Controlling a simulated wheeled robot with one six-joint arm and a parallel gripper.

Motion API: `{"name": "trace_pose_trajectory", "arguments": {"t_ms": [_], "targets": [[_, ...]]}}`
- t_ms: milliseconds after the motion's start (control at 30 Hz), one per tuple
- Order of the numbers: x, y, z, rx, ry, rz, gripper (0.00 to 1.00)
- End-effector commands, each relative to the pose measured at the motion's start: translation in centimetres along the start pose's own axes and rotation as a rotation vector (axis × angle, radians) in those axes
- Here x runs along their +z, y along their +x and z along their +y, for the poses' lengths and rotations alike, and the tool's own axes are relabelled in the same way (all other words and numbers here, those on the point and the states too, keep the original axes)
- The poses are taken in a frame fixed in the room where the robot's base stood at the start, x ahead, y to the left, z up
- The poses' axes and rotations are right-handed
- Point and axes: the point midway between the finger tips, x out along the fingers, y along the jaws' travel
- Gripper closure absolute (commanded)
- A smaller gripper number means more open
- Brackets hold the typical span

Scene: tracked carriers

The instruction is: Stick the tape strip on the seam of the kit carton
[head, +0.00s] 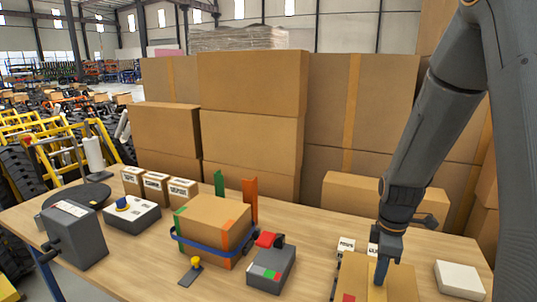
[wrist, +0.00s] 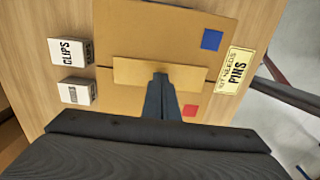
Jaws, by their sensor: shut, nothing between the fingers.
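The kit carton (head: 403,284) is at the front right of the table; in the wrist view its brown top (wrist: 150,33) has a blue and a red square. A dark seam (wrist: 104,67) crosses the top. The pale tan tape strip (wrist: 128,70) lies along the seam, covering its middle stretch, and looks flat. My gripper (head: 380,282) points down at the carton, fingers shut with nothing between them. In the wrist view its fingertips (wrist: 160,77) are over the middle of the strip; I cannot tell whether they touch it. They hide part of the strip.
A CLIPS box (wrist: 68,52) and another small box (wrist: 75,92) stand beside the carton. A PINS label (wrist: 235,70) is at its other side. A white box (head: 459,279) stands to the right. A blue-strapped carton (head: 213,222) and grey devices stand to the left.

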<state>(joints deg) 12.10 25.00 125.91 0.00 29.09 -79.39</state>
Motion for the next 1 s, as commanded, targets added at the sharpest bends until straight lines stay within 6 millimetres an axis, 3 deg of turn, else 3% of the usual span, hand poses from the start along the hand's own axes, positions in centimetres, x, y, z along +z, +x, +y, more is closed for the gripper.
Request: {"name": "trace_pose_trajectory", "arguments": {"t_ms": [1000], "targets": [[0.0,0.87,0.0,0.0,0.0,0.0,1.0]]}}
